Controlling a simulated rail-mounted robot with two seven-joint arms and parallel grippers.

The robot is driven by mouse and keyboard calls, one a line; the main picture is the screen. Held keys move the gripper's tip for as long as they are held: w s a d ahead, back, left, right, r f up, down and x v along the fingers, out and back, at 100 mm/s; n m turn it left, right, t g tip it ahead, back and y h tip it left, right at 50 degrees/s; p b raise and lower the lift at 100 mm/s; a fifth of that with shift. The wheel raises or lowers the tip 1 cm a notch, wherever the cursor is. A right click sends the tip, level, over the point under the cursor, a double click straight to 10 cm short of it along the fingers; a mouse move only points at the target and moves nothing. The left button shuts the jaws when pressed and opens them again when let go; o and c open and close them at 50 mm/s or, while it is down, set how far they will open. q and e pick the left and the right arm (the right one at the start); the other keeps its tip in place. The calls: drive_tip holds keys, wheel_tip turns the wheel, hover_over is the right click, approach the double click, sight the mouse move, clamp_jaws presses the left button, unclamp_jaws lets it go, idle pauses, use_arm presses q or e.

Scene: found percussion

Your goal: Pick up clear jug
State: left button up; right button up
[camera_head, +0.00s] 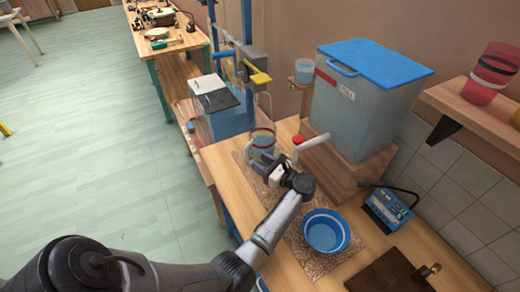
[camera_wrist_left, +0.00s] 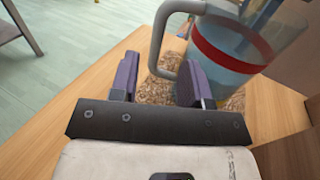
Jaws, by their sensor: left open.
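The clear jug (camera_head: 262,141) is a see-through vessel with a red band, standing on a speckled mat on the wooden bench. In the left wrist view the jug (camera_wrist_left: 255,50) fills the upper right, with its pale grey handle curving down at its left. My left gripper (camera_head: 258,160) is at the jug's near side and partly covers its lower part. In the wrist view its two dark purple fingers (camera_wrist_left: 160,78) are apart, and the lower handle shows between them, closer to the right finger. I cannot tell whether they touch it. My right gripper is not in view.
A large tank with a blue lid (camera_head: 375,62) stands on a wooden block behind, with a red-knobbed tap (camera_head: 298,140) near my wrist. A blue bowl (camera_head: 326,231) is on the bench at right. A blue device (camera_head: 388,208) and a brown board (camera_head: 392,274) lie further right.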

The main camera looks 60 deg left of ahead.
sight(247, 163)
use_arm(q)
drive_tip(key=p+x, duration=0.1)
drive_tip(key=x, duration=0.5)
drive_tip(key=shift+s+a+f, duration=0.15)
drive_tip(key=shift+s, duration=0.05)
clamp_jaws()
idle(0.5)
